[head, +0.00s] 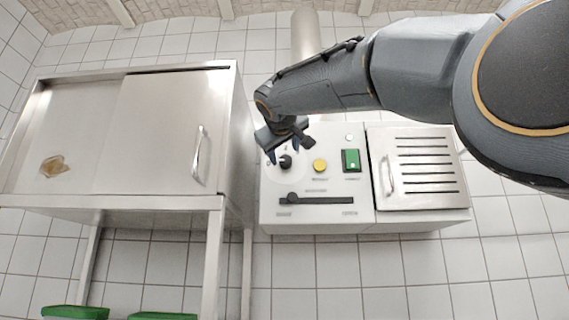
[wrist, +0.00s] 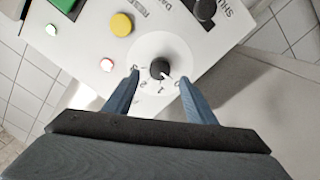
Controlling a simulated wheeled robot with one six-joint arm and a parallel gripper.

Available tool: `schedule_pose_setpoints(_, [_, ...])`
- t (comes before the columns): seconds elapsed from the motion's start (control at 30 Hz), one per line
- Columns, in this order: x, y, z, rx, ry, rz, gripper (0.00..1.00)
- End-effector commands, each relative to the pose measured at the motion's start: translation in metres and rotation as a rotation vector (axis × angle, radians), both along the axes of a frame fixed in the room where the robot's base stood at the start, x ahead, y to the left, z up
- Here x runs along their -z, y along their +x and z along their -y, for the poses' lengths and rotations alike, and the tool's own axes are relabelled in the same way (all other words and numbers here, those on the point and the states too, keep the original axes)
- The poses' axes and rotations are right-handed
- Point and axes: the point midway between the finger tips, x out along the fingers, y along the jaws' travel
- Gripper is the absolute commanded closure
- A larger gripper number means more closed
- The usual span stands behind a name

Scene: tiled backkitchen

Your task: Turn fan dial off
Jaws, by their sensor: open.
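The fan dial is a small black round knob (wrist: 160,68) with a white pointer mark, on a pale round plate (wrist: 148,45) with number marks on the white control panel. The dial (head: 286,162) also shows in the head view at the panel's left. My gripper (wrist: 158,80) is open, with its blue fingers on either side of the dial, apart from it in the picture. In the head view my gripper (head: 289,157) is over the dial. I cannot tell the exact gap.
The panel also has a yellow button (head: 320,165), a green switch (head: 351,160) and a black slider slot (head: 318,200). A slotted metal door (head: 420,195) is on the right. A steel cabinet (head: 165,130) stands close on the left.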

Motion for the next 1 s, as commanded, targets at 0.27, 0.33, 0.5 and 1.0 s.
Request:
schedule_pose_setpoints(0.27, [0.001, -0.029, -0.002, -0.001, -0.001, 0.002, 0.49])
schedule_pose_setpoints(0.33, [0.000, -0.032, -0.001, -0.001, -0.001, 0.001, 0.49])
schedule_pose_setpoints(0.5, [0.000, -0.032, -0.001, 0.001, -0.001, 0.001, 0.49])
schedule_pose_setpoints(1.0, [0.000, -0.032, -0.001, -0.001, -0.001, 0.001, 0.49])
